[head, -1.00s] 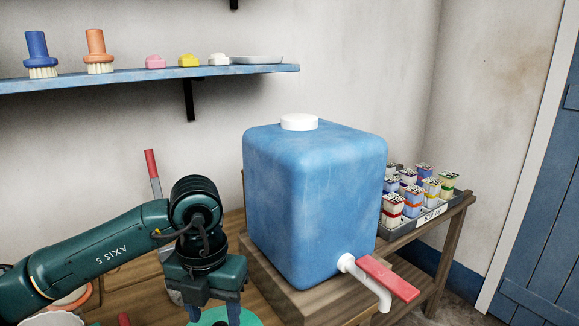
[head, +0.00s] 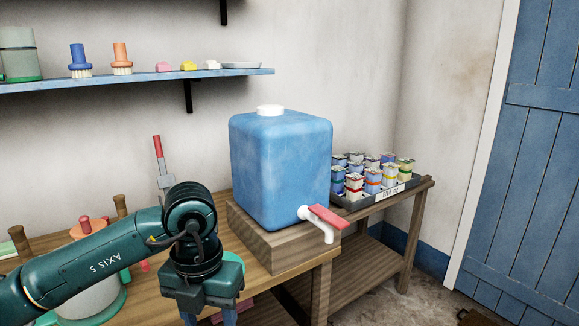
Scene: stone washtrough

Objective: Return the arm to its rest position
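My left arm (head: 110,258) comes in from the lower left and bends down at a dark green wrist. Its gripper (head: 208,318) points down over the wooden table at the bottom edge of the head view. Its blue fingers stand apart, and their tips are cut off by the frame. I see nothing held between the parts that show. My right arm and gripper are not in view.
A blue water container (head: 280,170) with a red-handled tap (head: 326,216) stands on a wooden block right of my wrist. A can tray (head: 395,190) is behind it. A red-handled tool (head: 158,160) stands behind my arm. A blue shelf (head: 140,80) hangs above.

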